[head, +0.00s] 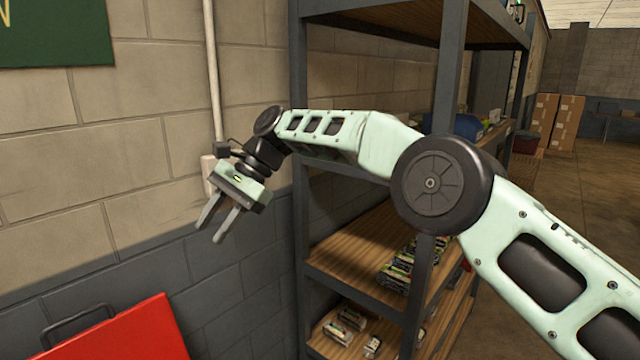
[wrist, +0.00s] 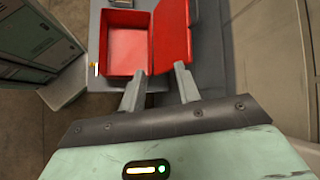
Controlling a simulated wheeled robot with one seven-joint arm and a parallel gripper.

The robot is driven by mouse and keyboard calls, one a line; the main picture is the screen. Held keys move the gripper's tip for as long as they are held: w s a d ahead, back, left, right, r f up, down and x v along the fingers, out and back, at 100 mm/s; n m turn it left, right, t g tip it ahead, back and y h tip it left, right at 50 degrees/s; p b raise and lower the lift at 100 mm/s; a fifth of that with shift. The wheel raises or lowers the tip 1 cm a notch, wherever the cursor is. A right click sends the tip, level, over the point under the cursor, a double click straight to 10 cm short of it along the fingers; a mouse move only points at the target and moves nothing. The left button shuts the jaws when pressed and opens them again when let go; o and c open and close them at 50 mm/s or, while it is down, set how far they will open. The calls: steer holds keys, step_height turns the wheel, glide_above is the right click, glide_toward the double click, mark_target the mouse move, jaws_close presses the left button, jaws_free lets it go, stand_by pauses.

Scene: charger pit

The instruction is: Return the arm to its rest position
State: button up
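My gripper (head: 217,229) hangs at the end of my raised arm, left of the middle in the head view, in front of the block wall and beside the shelving unit. Its two grey fingers point downward and stand apart, with nothing between them. In the wrist view my gripper (wrist: 158,83) also shows both fingers apart and empty. Below the fingers is an open red box (wrist: 130,50), whose inside looks empty where it is visible. In the head view a red panel with a dark handle (head: 130,335) shows at the bottom left, below my gripper.
A dark metal shelving unit (head: 450,90) with wooden shelves holding small packs (head: 400,270) stands close behind my arm. A pipe (head: 212,80) runs down the block wall near my gripper. Cardboard boxes (head: 557,122) stand far right. A pale green cabinet (wrist: 40,45) is left in the wrist view.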

steer(key=s+d+n+t+h, duration=0.25)
steer(key=s+d+n, duration=0.35)
steer(key=s+d, duration=0.6)
steer(key=s+d+f+n+t+h, duration=0.1)
steer(key=s+d+f+n+h, duration=0.1)
steer(key=s+d, duration=0.7)
steer(key=s+d+f+n+t+h+b, duration=0.1)
steer(key=s+d+f+n, duration=0.3)
steer(key=s+d, duration=0.6)
steer(key=shift+d+f+n+h, duration=0.3)
steer(key=shift+d+f+h, duration=0.15)
steer(key=shift+d+f, duration=0.55)
steer(key=shift+s+t, duration=0.15)
steer(key=shift+t, duration=0.1)
